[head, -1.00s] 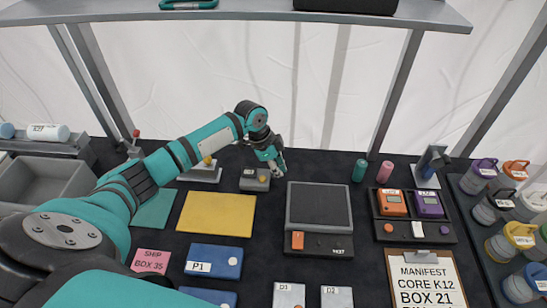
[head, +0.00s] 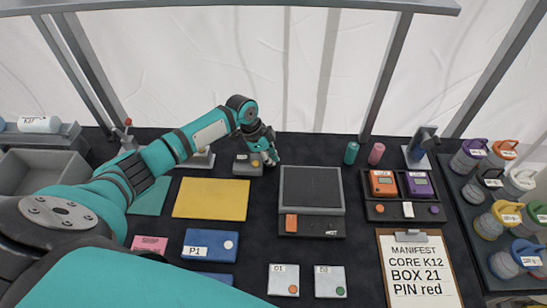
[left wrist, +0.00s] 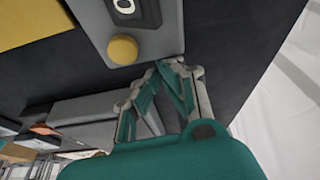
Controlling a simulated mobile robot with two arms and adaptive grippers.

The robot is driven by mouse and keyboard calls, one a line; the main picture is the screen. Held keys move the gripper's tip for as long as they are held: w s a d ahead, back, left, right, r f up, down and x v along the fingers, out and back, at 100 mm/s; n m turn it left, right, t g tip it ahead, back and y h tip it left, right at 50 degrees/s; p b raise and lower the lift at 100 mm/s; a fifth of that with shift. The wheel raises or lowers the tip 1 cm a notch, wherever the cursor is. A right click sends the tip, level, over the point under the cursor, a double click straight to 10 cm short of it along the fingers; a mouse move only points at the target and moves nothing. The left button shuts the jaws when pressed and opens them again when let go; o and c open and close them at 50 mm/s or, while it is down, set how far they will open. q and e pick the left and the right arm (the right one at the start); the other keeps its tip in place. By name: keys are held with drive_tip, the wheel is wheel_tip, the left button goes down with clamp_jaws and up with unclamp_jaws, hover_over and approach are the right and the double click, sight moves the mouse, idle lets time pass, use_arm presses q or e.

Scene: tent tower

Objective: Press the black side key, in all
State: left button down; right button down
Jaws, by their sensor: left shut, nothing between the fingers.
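A small grey box (head: 247,164) with a pale label and a yellow button stands at the back of the table in the head view. In the left wrist view the box (left wrist: 150,25) fills the top, with its round yellow button (left wrist: 123,50). My left gripper (head: 273,160) is shut and empty, just right of this box. In the left wrist view its fingertips (left wrist: 170,66) meet close to the box's edge; I cannot tell whether they touch it. I cannot clearly make out a black side key on the box. My right gripper is not in view.
A device with a dark top plate (head: 310,187) and an orange key (head: 291,223) stands right of my gripper. A yellow mat (head: 211,199) lies in front of the box. A clipboard (head: 418,268) reads "MANIFEST CORE K12 BOX 21 PIN red".

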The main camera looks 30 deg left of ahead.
use_arm(q)
drive_tip(key=shift+s+a, duration=0.1)
drive_tip(key=shift+a, duration=0.35)
drive_tip(key=shift+a+r, duration=0.1)
drive_tip(key=shift+r, duration=0.1)
drive_tip(key=v, duration=0.6)
drive_tip(key=shift+s, duration=0.2)
drive_tip(key=shift+r, duration=0.45)
drive_tip(key=shift+w+d+r, duration=0.15)
drive_tip(key=shift+d+r, duration=0.15)
drive_tip(key=shift+f, duration=0.1)
